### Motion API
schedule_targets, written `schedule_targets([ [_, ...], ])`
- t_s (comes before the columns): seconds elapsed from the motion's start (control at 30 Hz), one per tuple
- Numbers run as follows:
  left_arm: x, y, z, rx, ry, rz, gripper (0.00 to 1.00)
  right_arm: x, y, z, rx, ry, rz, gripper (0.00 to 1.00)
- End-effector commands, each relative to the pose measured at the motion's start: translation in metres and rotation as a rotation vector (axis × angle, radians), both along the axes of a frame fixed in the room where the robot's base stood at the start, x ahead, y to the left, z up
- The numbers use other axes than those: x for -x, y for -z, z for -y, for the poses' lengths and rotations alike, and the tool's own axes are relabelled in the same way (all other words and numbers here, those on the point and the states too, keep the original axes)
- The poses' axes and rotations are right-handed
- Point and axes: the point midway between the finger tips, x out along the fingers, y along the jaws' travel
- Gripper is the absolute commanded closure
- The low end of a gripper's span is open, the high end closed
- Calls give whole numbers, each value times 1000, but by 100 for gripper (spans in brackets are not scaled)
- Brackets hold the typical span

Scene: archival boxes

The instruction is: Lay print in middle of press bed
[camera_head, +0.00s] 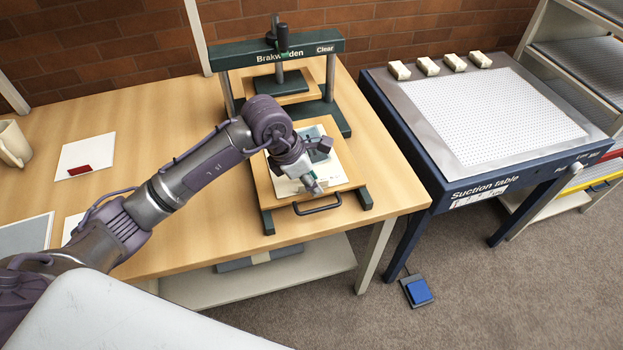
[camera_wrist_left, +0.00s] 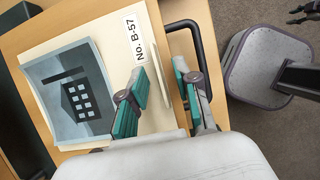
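The print, a blue-grey picture of a dark building on a cream mount labelled "No. B-57" (camera_wrist_left: 66,92), lies on the wooden press bed (camera_wrist_left: 121,8). In the head view the print (camera_head: 322,138) is on the pulled-out bed (camera_head: 350,177), partly hidden by my left gripper. My left gripper (camera_head: 313,184) is low over the front of the bed. In the left wrist view its teal-padded fingers (camera_wrist_left: 162,98) are apart, one over the mount and one beyond its edge, near the bed's black handle (camera_wrist_left: 209,60).
The green press frame (camera_head: 270,52) stands behind the bed, its dark platen (camera_head: 282,88) raised on a screw. A white sheet with a red piece (camera_head: 85,157) lies left on the table. The suction table (camera_head: 400,92) stands to the right. The left tabletop has free room.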

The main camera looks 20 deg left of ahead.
Motion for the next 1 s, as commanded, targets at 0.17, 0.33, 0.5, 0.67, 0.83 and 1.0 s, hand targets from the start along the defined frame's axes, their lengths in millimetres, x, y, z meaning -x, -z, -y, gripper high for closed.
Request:
schedule_targets([
  [0.17,0,-6,0,1,0,0,69,0,-6,-1,-1,0,0,65],
  [0.33,5,-27,-8,-1,1,6,69,0,0,-1,-1,0,0,65],
  [0.5,14,-62,-20,-2,1,6,69,0,4,0,0,-1,0,65],
  [0.67,21,-91,-30,-2,-1,5,69,0,7,1,1,-1,-1,65],
  [0.83,26,-109,-35,0,1,2,69,0,8,3,4,-1,0,65],
  [1.0,28,-114,-37,0,-1,0,69,0,8,4,5,-1,0,65],
])
